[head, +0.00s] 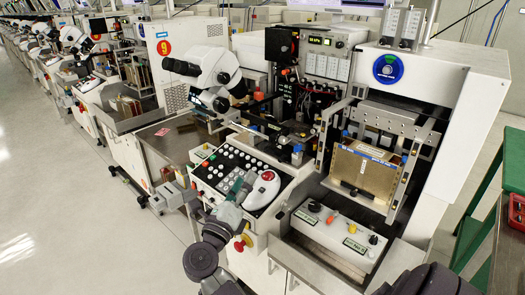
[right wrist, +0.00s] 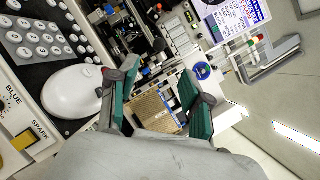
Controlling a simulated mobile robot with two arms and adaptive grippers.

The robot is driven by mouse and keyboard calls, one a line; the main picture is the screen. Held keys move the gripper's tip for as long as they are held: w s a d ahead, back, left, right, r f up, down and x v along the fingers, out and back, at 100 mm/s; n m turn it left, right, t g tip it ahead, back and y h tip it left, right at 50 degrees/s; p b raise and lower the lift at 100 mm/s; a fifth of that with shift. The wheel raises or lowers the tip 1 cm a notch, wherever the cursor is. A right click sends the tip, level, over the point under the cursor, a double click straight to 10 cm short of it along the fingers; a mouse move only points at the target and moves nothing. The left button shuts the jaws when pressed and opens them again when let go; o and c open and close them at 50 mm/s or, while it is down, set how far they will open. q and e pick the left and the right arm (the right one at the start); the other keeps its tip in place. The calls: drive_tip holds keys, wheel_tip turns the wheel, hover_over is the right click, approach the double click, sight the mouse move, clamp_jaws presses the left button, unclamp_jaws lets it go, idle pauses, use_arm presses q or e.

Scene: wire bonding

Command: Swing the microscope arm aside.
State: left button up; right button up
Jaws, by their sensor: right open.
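The microscope (head: 216,72) is a white binocular head with black eyepieces, in the upper middle of the head view. It sits over the work area of the nearest bonding machine; how its arm joins the machine is partly hidden. My right gripper (head: 243,184) is open, with green finger pads. It is low over the control panel, beside the white mouse-like controller and below and apart from the microscope. In the right wrist view, the gripper (right wrist: 158,78) has nothing between its fingers. I cannot make out the microscope there. My left gripper is not in view.
A button panel (head: 213,176) and the white controller (head: 264,190) lie close to the right gripper. A brass-coloured magazine (head: 362,172) stands in a frame to the right. A knob box (head: 335,235) is in front. More machines line the left, beside open floor (head: 60,220).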

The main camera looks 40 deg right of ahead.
sight(261, 149)
drive_tip(key=p+x, duration=0.3)
drive_tip(key=x, duration=1)
drive_tip(key=shift+w, duration=0.15)
drive_tip(key=shift+f, duration=0.1)
clamp_jaws()
